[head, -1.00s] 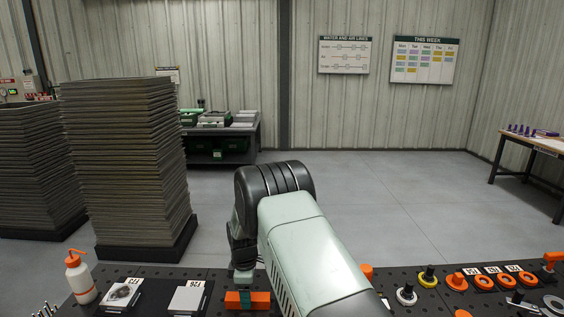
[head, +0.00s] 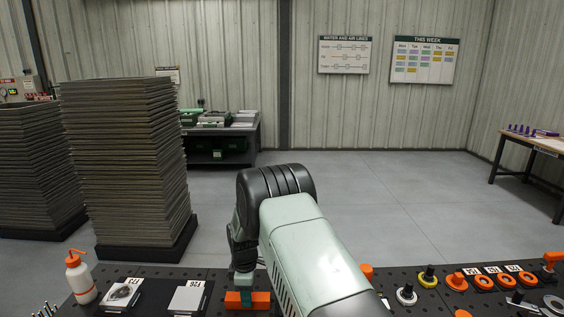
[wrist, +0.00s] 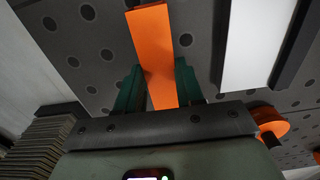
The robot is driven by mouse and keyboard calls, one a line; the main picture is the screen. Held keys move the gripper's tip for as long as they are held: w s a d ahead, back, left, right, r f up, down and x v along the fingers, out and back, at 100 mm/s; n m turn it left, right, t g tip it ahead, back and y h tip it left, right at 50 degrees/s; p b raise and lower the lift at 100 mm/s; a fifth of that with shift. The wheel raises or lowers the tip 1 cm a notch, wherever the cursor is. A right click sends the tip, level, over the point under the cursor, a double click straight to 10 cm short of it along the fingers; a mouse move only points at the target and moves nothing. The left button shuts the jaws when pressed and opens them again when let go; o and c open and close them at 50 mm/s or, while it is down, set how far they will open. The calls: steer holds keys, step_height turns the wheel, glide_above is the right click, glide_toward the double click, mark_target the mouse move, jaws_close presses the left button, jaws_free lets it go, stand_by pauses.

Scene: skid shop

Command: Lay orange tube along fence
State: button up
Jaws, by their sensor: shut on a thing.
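The orange tube (head: 235,300) shows as a short orange bar low in the head view, over the dark perforated bench. In the wrist view the tube (wrist: 152,40) runs lengthwise away from my gripper. My gripper (wrist: 158,88) is shut on it, with a green finger on each side. In the head view my gripper (head: 248,297) is partly hidden behind my arm. I cannot tell whether the tube touches the bench. I cannot clearly pick out the fence; a dark raised bar (wrist: 297,45) lies beside a white plate in the wrist view.
Left of the tube are a labelled grey plate (head: 187,298), another labelled plate (head: 122,292) and a white bottle (head: 80,279).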

steer(key=shift+r, duration=0.15)
steer(key=shift+r, duration=2.9)
steer(key=shift+s+d, duration=0.8)
steer(key=shift+s, duration=1.25)
steer(key=shift+s+d, duration=0.8)
steer(key=shift+s, duration=1.25)
steer(key=shift+s+d, duration=0.8)
steer(key=shift+s, duration=1.25)
steer(key=shift+f, duration=1.85)
